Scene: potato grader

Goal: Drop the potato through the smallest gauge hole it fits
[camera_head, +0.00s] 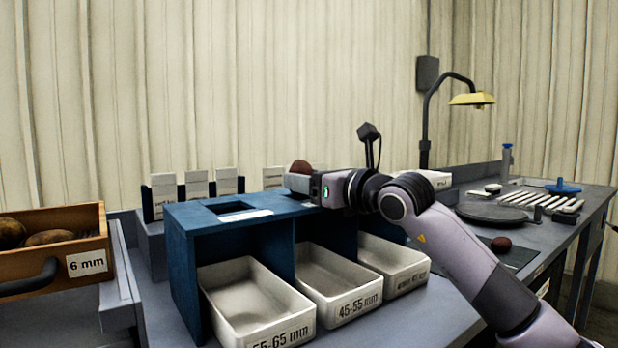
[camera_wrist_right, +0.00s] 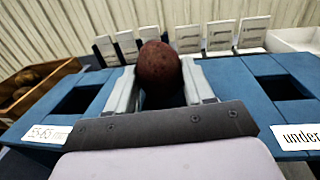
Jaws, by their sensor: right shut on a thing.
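My right gripper (camera_head: 300,182) is shut on a dark reddish-brown potato (camera_head: 300,167). In the right wrist view the potato (camera_wrist_right: 158,66) sits upright between the two grey fingers. It is over the middle of the blue gauge stand (camera_head: 184,240), above its top. A dark opening shows just below the potato, mostly hidden by it and the fingers. The left hole (camera_head: 232,208) is open, with a 55-65 label (camera_wrist_right: 47,134) in the wrist view. The right hole (camera_wrist_right: 284,88) has a label starting "under" (camera_wrist_right: 300,136). My left gripper is not in view.
White bins marked 55-65 mm (camera_head: 225,300), 45-55 mm (camera_head: 335,310) and a third (camera_head: 400,282) stand under the stand. A wooden crate (camera_head: 60,222) with potatoes is at left. Another dark potato (camera_head: 501,244) lies on the right counter near a lamp (camera_head: 472,99).

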